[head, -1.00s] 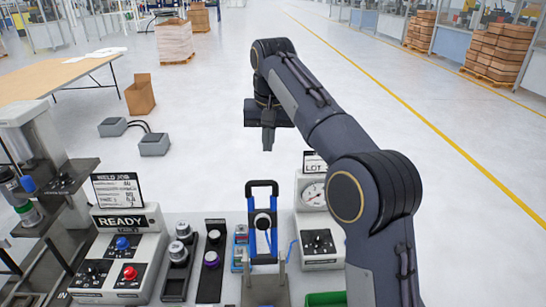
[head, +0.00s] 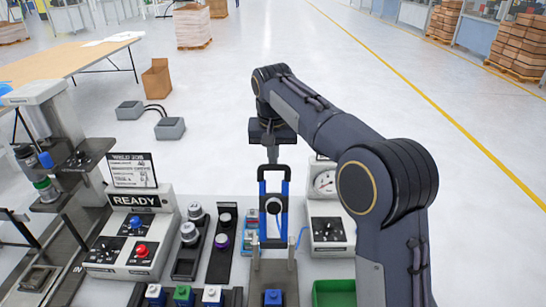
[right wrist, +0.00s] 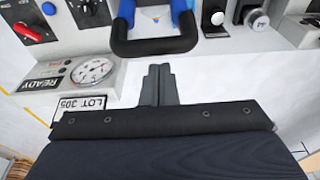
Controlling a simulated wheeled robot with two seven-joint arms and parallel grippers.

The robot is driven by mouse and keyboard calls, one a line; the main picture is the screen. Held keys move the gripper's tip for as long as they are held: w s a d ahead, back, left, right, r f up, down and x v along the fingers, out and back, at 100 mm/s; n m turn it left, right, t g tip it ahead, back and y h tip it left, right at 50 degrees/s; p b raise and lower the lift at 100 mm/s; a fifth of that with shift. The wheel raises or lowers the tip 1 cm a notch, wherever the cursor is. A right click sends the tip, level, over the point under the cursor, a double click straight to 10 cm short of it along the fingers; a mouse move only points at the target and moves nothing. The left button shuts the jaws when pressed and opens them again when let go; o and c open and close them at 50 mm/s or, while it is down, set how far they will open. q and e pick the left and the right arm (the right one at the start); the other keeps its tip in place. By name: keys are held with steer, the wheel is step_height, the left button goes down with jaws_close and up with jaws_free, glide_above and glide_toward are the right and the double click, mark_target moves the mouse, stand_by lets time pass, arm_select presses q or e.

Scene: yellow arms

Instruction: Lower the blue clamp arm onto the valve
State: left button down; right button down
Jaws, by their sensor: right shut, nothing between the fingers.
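The blue clamp arm (head: 262,209) stands upright as a blue frame with a black crossbar on top, on a grey metal fixture (head: 274,272) at the front middle. A pale round part shows inside the frame; I cannot tell whether it is the valve. My right gripper (head: 272,158) is shut and empty, fingers down, just beyond the crossbar. In the right wrist view, the gripper (right wrist: 160,70) points at the black crossbar (right wrist: 155,47) with a small gap. The blue sides of the clamp arm (right wrist: 126,12) rise behind it. My left gripper is not in view.
A READY control box (head: 133,240) with knobs stands left of the clamp. A gauge box (head: 328,232) stands close on its right. Dark holders with round parts (head: 190,235) lie between, and a green bin (head: 335,293) sits at the front right.

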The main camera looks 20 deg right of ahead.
steer(key=shift+s+a, duration=0.15)
steer(key=shift+s, duration=0.35)
